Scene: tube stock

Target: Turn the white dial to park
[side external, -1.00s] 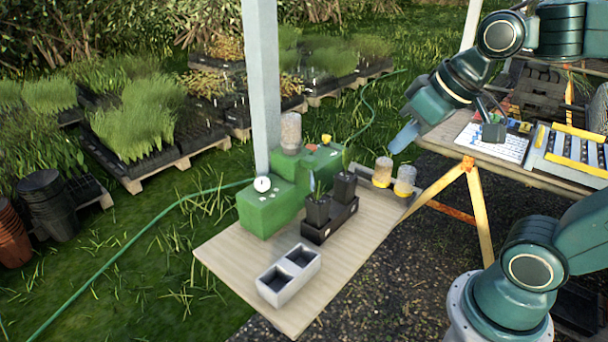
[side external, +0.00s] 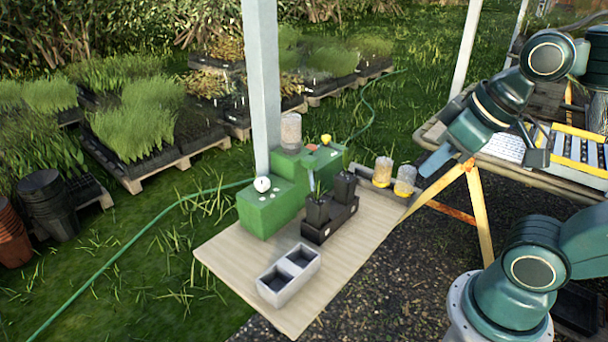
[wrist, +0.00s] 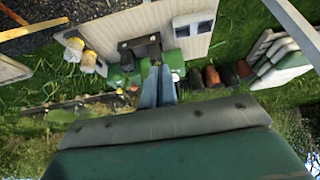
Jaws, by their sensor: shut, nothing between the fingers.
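My gripper (side external: 423,172) hangs in the air well to the right of the dial, near the glass jars. Its fingers are together and hold nothing. In the wrist view my gripper (wrist: 157,66) points toward the machine, whose green body (wrist: 172,60) is partly hidden behind the fingers. I cannot make out the dial there.
A black tray (side external: 318,234) with potted plants stands right of the machine. A grey two-cell block (side external: 289,275) sits at the front of the wooden table (side external: 228,258). Two jars (side external: 383,170) stand at the right rear. A white post (side external: 262,90) rises behind the machine.

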